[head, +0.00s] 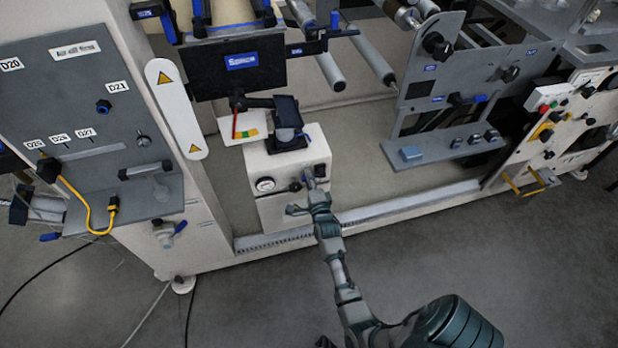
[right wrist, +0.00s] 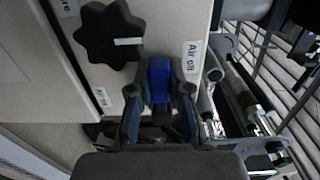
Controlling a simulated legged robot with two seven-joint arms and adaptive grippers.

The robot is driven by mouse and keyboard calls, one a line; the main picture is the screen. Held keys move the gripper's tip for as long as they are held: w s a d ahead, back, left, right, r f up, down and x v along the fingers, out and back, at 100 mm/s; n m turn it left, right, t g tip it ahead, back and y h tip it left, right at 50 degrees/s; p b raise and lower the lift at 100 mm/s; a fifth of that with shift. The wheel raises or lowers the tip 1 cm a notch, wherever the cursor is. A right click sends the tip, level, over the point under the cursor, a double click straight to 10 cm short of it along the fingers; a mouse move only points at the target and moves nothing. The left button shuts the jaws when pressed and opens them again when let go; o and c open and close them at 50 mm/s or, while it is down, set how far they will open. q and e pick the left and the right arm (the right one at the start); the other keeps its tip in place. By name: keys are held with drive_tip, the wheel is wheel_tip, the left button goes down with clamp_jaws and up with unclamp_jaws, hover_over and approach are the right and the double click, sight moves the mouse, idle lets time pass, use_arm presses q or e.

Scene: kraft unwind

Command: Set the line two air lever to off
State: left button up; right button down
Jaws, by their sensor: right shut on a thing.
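My right gripper (head: 315,188) reaches the front of a white box (head: 285,170) low on the machine. In the right wrist view my right gripper (right wrist: 160,100) is shut on a blue lever (right wrist: 160,75), with one finger on each side of it. A label reading "Air off" (right wrist: 192,58) is just right of the lever. A second label (right wrist: 102,97), too small to read, is at its lower left. The lever's base is hidden behind the fingers. No line number is readable on it. My left gripper is not in view.
A black star knob (right wrist: 110,35) is close to the lever's upper left. Another blue-handled valve (head: 180,228) is further left. Rollers (head: 365,50) hang above right. The floor (head: 520,260) in front is mostly clear.

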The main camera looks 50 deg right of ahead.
drive_tip(key=shift+s+d+f, duration=0.1)
drive_tip(key=shift+d+f, duration=0.05)
drive_tip(key=c, duration=1.2)
unclamp_jaws()
drive_tip(key=shift+o, duration=0.6)
drive_tip(key=shift+d, duration=0.1)
drive_tip(key=shift+s+a, duration=0.25)
drive_tip(key=v, duration=1.1)
